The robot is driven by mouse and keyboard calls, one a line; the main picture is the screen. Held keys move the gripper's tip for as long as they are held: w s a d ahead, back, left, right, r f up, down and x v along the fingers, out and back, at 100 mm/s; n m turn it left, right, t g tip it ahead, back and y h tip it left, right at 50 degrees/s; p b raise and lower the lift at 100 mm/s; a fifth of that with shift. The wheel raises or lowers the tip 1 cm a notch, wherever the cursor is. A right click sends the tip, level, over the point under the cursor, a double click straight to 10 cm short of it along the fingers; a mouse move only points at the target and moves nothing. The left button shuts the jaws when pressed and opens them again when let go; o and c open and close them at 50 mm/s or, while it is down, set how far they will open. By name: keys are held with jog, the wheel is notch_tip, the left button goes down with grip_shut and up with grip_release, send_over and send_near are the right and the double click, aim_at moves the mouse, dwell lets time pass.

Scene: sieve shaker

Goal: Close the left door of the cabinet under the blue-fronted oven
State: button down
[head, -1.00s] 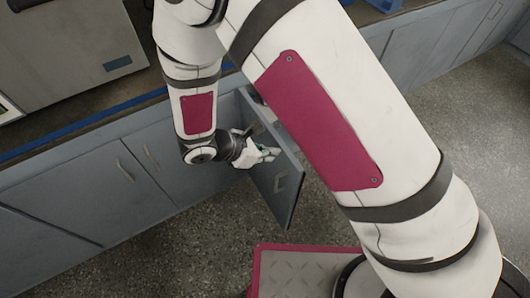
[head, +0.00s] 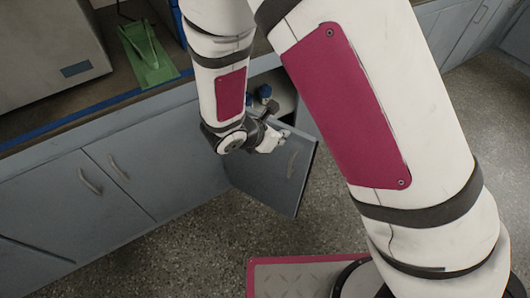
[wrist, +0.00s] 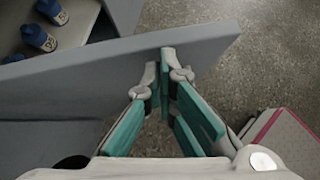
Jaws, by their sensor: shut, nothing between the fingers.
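The cabinet's left door (head: 262,182) stands partly open, its outer face with a bar handle (head: 291,163) turned toward me. My gripper (head: 284,134) is shut and empty at the door's upper part, on the handle side. In the wrist view, my gripper's fingertips (wrist: 166,58) overlap the door's top edge (wrist: 215,45); whether they touch it is unclear. The cabinet's inside (head: 287,97) shows behind the door. A blue edge (head: 178,22) above the counter is mostly hidden by my arm; I cannot tell if it is the oven.
Blue-capped bottles (wrist: 40,38) stand inside the cabinet. Closed grey cabinet doors (head: 80,190) run to the left. A green scoop-like object (head: 148,50) and a grey appliance (head: 50,50) stand on the counter. Speckled floor (head: 190,245) lies clear before the cabinets.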

jog(key=w+d+n+t+y+b, duration=0.1)
jog(key=w+n+b, duration=0.3)
jog(key=w, duration=1)
jog(key=w+d+n+t+y+b, duration=0.1)
jog(key=w+d+n+y+b, duration=0.2)
jog(key=w, duration=1.2)
jog(key=shift+w+d+n+t+y+b, duration=0.2)
jog(key=shift+d+n+t+y+b, duration=0.1)
jog(key=shift+d+n+y+b, duration=0.3)
